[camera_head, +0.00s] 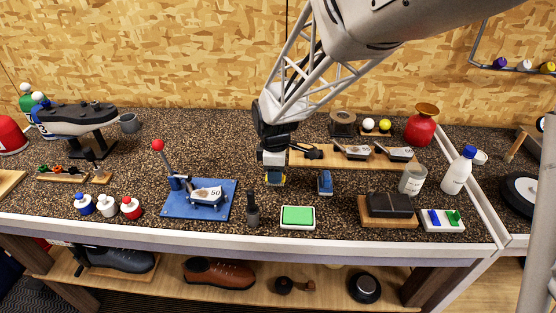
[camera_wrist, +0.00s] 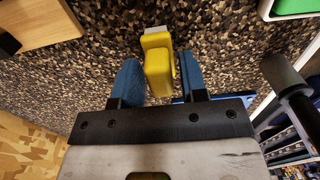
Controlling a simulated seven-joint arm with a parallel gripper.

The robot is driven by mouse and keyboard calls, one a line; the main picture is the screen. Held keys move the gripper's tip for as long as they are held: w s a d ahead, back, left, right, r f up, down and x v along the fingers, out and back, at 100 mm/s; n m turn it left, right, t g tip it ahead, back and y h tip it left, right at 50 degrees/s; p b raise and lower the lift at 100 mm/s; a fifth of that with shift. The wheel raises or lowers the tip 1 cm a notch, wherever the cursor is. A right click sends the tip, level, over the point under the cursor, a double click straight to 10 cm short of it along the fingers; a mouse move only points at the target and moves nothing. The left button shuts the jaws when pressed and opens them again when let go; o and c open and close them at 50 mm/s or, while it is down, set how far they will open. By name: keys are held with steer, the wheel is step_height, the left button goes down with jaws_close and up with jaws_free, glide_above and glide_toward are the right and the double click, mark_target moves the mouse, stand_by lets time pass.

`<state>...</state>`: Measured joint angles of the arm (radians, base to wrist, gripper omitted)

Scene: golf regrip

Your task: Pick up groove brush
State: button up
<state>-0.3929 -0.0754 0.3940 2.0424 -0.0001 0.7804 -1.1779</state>
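My gripper (camera_head: 275,178) is pointed down over the counter, left of the middle of the picture. In the wrist view, its two blue fingers (camera_wrist: 158,80) stand apart on either side of a small yellow piece with a pale grey end (camera_wrist: 158,65). This looks like the groove brush. A thin gap shows beside it, and I cannot tell whether a finger touches it.
A green pad in a white tray (camera_head: 298,217) and a black-handled tool (camera_head: 253,211) are in front. A blue mat (camera_head: 170,208) with a clamp is left. A wooden board (camera_head: 330,157) with club heads lies right behind. Speckled counter is bare between.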

jaws_close()
steer(key=shift+r, duration=0.1)
steer(key=shift+r, duration=0.8)
steer(key=shift+s+r, duration=0.15)
steer(key=shift+r, duration=0.8)
steer(key=s+d, duration=0.2)
steer(key=s, duration=0.3)
steer(key=s+d+r, duration=0.1)
steer(key=s+d, duration=0.1)
steer(key=s, duration=0.2)
steer(key=s+d, duration=0.2)
steer(key=s, duration=0.3)
steer(key=shift+s+r, duration=0.15)
steer(key=shift+s, duration=0.15)
